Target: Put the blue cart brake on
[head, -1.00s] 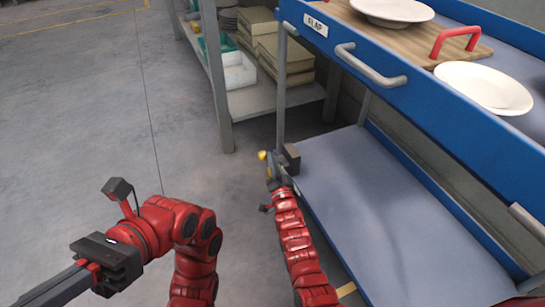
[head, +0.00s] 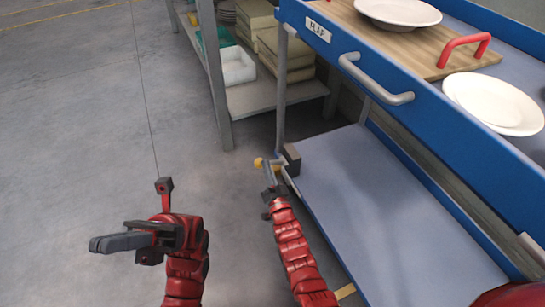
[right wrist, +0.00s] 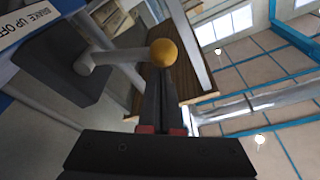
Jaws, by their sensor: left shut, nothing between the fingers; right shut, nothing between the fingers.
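The blue cart (head: 385,75) stands at the right, with a blue lower shelf (head: 355,190). Its brake is a grey lever (right wrist: 115,57) ending in a yellow ball knob (right wrist: 164,52), beside a dark block (right wrist: 65,75) at the cart's corner. The knob also shows in the head view (head: 258,163). My right gripper (head: 268,172) is shut and empty, its fingertips right at the knob; in the right wrist view the fingertips (right wrist: 163,80) overlap its lower edge. I cannot tell whether they touch. My left gripper (head: 98,244) is shut and empty, over the floor at the left.
A label starting "BRAKE UP" (right wrist: 35,25) is on the cart. White plates (head: 493,103) and a wooden board (head: 420,45) with red handles are on its top. A grey rack (head: 270,98) with bins stands behind. The floor (head: 75,130) at the left is clear.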

